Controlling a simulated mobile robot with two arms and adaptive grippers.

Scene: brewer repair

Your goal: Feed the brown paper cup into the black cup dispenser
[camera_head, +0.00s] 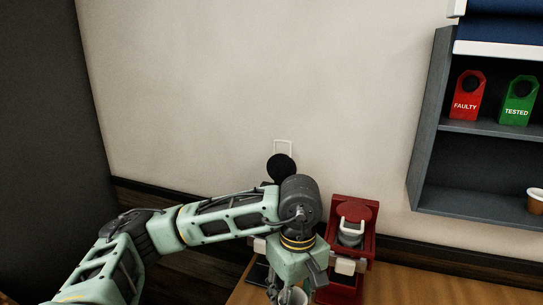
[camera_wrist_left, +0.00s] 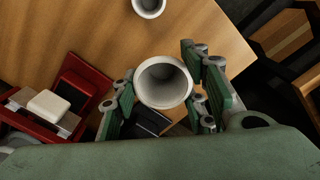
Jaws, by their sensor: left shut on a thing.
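A paper cup (camera_wrist_left: 163,80) with a pale rim and inside is held mouth toward the camera in the left wrist view; its outer colour is barely visible. My left gripper (camera_wrist_left: 165,98) is shut on it, with fingers on both sides. In the head view, my left gripper (camera_head: 287,294) is at the bottom edge, with a pale cup rim just visible. A black round part (camera_head: 281,168) shows above my left arm against the wall; the arm hides what lies below it, and I cannot tell if it is the dispenser. My right gripper is out of view.
A red brewer (camera_head: 345,285) stands on the wooden table (camera_head: 425,288), right of my left gripper. Another pale cup (camera_wrist_left: 149,6) shows at the top of the left wrist view. A grey shelf (camera_head: 470,203) holds a brown cup (camera_head: 536,201), a red FAULTY tag (camera_head: 466,105) and a green TESTED tag (camera_head: 517,112).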

